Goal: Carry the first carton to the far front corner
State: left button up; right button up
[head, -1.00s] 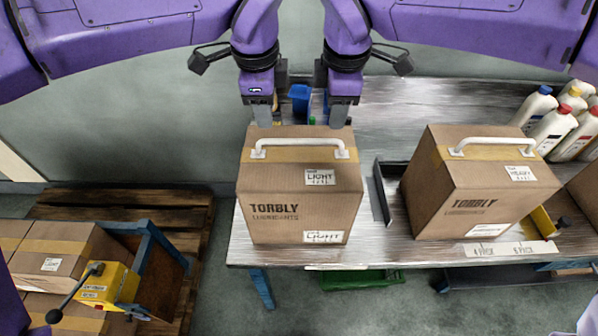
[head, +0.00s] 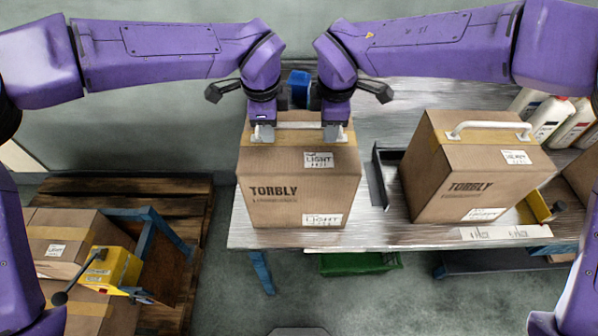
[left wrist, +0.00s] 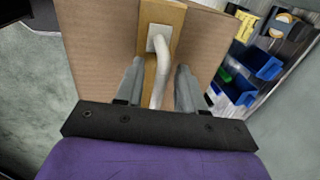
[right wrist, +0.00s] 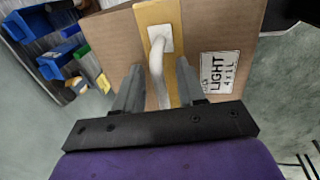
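The brown TORBLY carton marked LIGHT (head: 297,185) stands on the table's left part with a white handle (head: 298,135) on top. It also shows in the left wrist view (left wrist: 112,45) and right wrist view (right wrist: 213,30). My left gripper (head: 263,136) is at the handle's left end. My right gripper (head: 333,136) is at its right end. In both wrist views, each gripper's fingers are apart on either side of the white bar, with gaps beside it. A wooden pallet (head: 130,192) lies on the floor at the left.
A carton marked HEAVY (head: 470,170) stands on the table (head: 375,85) to the right, past a dark bracket (head: 380,180). White bottles (head: 548,118) stand behind it. The pallet holds cartons (head: 60,232), a blue frame (head: 150,220) and a yellow box with a lever (head: 112,270).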

pick_arm(q)
jog(key=shift+w+f, duration=0.2)
jog(key=shift+f, duration=0.2)
pick_arm(e)
jog(key=shift+w+f, duration=0.2)
jog(key=shift+f, duration=0.2)
pick_arm(q)
jog(key=shift+s, duration=0.1)
grip_shut()
pick_arm(e)
jog(key=shift+s+r, duration=0.1)
grip_shut()
pick_arm(q)
jog(key=shift+r, duration=0.1)
